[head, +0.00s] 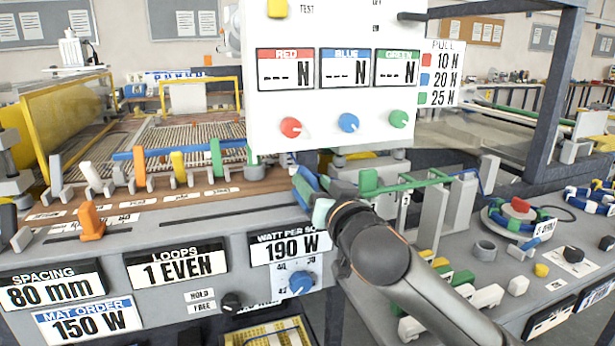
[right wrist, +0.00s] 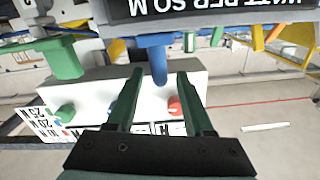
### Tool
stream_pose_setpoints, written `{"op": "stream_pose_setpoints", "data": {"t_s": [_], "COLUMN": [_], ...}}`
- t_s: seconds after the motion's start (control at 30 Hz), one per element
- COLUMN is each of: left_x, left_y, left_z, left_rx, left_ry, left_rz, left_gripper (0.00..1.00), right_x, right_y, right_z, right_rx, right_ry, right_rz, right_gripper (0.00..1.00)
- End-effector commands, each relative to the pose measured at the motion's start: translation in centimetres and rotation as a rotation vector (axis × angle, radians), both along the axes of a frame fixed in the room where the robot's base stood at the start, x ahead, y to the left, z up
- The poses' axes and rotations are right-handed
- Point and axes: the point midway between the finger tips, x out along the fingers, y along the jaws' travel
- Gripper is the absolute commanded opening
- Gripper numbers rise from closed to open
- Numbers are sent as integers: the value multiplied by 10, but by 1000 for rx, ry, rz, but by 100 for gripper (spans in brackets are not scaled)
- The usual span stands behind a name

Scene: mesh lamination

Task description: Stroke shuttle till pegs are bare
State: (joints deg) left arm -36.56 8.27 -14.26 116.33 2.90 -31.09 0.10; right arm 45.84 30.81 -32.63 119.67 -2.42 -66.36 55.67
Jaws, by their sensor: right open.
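A row of coloured pegs stands along the front of the mesh bed in the head view: an orange peg (head: 139,166), a yellow peg (head: 178,166) and a green peg (head: 216,158). A blue rod (head: 165,152) runs behind them. An orange slider (head: 91,222) stands at the slotted front panel; I cannot tell whether it is the shuttle. My right gripper (head: 312,192) is at the right end of the panel, beside a blue piece. In the right wrist view my right gripper (right wrist: 157,85) is open, with a blue post (right wrist: 157,62) between its fingers, apparently not clamped. My left gripper is not in view.
A white panel (head: 335,100) with red, blue and green knobs stands above the gripper. A blue dial (head: 298,283) is on the front face. At right are a green rod (head: 415,182), a spool (head: 518,212) and several small blocks crowding the bench.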

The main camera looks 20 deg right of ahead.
Motion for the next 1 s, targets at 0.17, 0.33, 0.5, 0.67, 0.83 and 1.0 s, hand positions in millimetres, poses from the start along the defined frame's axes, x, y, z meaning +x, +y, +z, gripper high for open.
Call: {"op": "stream_pose_setpoints", "data": {"t_s": [0.17,0.33,0.5,0.67,0.83,1.0], "left_x": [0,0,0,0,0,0], "left_y": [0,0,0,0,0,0], "left_z": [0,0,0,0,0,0], "left_rx": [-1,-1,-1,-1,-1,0], "left_ry": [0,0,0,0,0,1], "left_rz": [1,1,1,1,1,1], "left_gripper": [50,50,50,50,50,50], "right_x": [23,34,36,36,36,36], "right_y": [1,2,2,2,2,2], "right_z": [1,0,0,0,0,0], "right_rx": [0,0,0,0,0,0], "right_ry": [0,1,0,0,0,0], "right_rz": [0,1,2,2,1,2], "right_gripper": [52,52,52,51,32,13]}}
